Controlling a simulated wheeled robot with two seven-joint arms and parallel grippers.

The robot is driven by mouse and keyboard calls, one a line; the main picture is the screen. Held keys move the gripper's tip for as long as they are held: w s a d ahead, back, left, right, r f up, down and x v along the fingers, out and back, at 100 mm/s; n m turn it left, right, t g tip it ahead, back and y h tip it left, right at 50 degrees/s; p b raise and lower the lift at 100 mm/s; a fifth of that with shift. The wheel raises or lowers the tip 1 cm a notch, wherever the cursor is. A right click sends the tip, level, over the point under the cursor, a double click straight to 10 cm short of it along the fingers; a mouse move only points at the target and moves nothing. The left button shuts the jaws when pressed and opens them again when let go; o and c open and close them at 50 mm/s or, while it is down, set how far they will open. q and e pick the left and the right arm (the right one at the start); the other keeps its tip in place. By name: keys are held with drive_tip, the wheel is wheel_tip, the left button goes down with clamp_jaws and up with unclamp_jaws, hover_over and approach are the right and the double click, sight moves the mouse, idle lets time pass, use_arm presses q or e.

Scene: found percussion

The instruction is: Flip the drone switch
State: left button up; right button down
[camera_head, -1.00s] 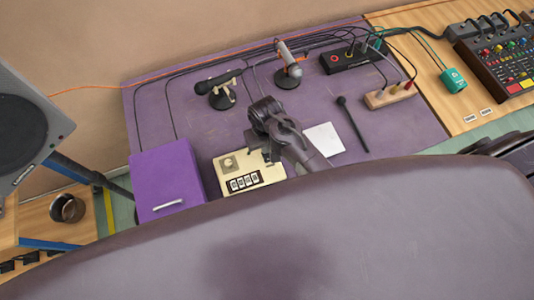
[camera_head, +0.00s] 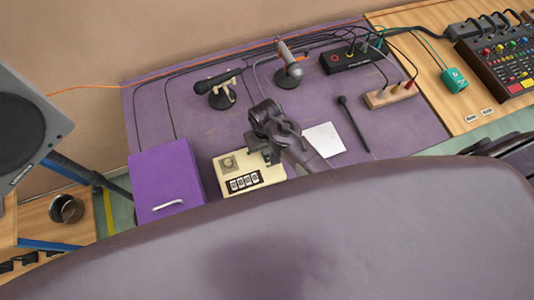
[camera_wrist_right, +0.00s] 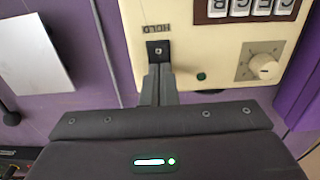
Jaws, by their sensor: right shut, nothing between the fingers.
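The cream drone box (camera_head: 238,185) lies on the purple table, with a round knob and a row of several lettered keys. In the right wrist view the box (camera_wrist_right: 180,40) fills the top middle, with its knob (camera_wrist_right: 262,66) at right. A small switch on a dark plate (camera_wrist_right: 158,50), beside the label "HOLD", sits just beyond my fingertips. My right gripper (camera_head: 262,152) is at the box's far right corner in the head view. In the wrist view its fingers (camera_wrist_right: 158,70) are shut and empty, at the plate's edge; I cannot tell if they touch the switch. My left gripper is not in view.
A purple box (camera_head: 165,175) with a handle stands left of the drone box. White paper (camera_head: 324,139) and a black stick (camera_head: 352,122) lie to the right. Two microphones on stands (camera_head: 222,92) (camera_head: 289,66) and several cables are behind.

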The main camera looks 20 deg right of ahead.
drive_tip(key=shift+f, duration=0.1)
wheel_tip(320, 180, up, 3)
drive_tip(key=shift+f+p, duration=0.2)
drive_tip(key=shift+p, duration=0.85)
drive_tip(key=shift+r, duration=2.2)
